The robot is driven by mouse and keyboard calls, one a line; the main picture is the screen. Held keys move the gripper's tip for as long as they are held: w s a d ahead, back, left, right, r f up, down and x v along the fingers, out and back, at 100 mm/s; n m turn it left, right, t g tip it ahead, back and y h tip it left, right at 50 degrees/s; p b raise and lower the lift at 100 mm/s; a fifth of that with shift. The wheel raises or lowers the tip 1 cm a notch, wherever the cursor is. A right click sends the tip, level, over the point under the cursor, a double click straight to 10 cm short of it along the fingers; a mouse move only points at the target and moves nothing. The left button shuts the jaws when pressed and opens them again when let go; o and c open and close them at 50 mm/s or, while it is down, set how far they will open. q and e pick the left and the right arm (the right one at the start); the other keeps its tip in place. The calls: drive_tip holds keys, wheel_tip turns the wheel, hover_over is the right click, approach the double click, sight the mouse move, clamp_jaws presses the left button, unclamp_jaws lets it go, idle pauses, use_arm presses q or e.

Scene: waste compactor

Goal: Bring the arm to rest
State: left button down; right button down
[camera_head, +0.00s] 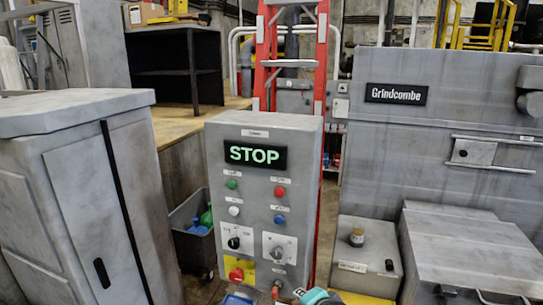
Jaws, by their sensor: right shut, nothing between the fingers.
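My right gripper (301,293) shows at the bottom edge, just right of the middle, as a small teal and pale part. It is shut and empty, in front of the lower edge of the grey control box (214,210); I cannot tell whether it touches the box. A blue part of my left side (238,299) just enters at the bottom edge, left of the middle; too little shows to read its fingers. The rest of both arms is out of the picture. The control box has a lit STOP display (255,155), coloured buttons, two selector switches and a red knob (237,274) on a yellow plate.
A grey cabinet (80,160) stands close on the left. The large grey Grindcombe machine (440,150) fills the right, with lower grey housings (470,250) before it. A red ladder (322,60) stands behind the control box. A dark bin (190,245) with blue and green items sits between cabinet and box.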

drive_tip(key=s+d+f+n+g+h+b, duration=0.1)
drive_tip(key=s+d+f+n+b, duration=0.4)
drive_tip(key=f, duration=0.6)
drive_tip(key=s+d+f+n+g+h+b, duration=0.2)
drive_tip(key=s+d+f+n+b, duration=0.3)
drive_tip(key=s+f+b, duration=0.4)
drive_tip(key=s+f, duration=0.2)
drive_tip(key=s, duration=0.1)
drive_tip(key=shift+f+b, duration=0.25)
drive_tip(key=shift+b, duration=0.05)
